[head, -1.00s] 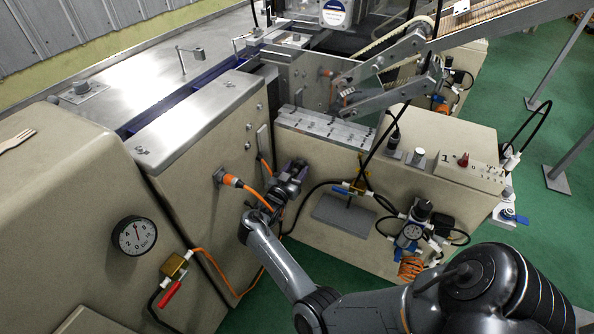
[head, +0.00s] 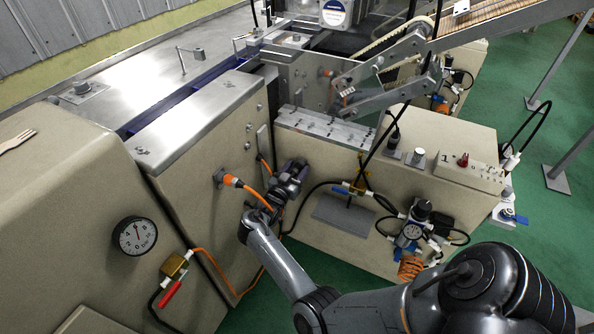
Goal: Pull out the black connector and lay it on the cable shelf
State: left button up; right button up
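A black plug-like connector (head: 393,140) stands upright on top of the beige control box, with a black cable rising from it. I cannot tell for sure that it is the task's connector. A flat grey shelf (head: 343,214) juts out low on the box's front face; its visible top is bare. My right gripper (head: 293,174) is in the gap between the machine's side and the box, left of the shelf. It is dark and small, so its fingers and anything between them cannot be made out. A black cable (head: 313,190) runs down beside it. My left gripper is out of view.
An orange connector (head: 230,180) with an orange cable sits in the machine's side, left of my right gripper. A pressure regulator (head: 412,232) with hoses is right of the shelf. A gauge (head: 135,235) and a red-handled valve (head: 171,293) are at lower left.

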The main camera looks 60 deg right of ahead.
jog(key=shift+a, duration=0.55)
dwell(0.4)
grip_shut()
jog(key=shift+a+p, duration=0.2)
jog(key=shift+p, duration=0.1)
jog(key=shift+a, duration=0.8)
jog(key=shift+a, duration=0.1)
dwell(0.4)
jog(key=shift+a, duration=0.1)
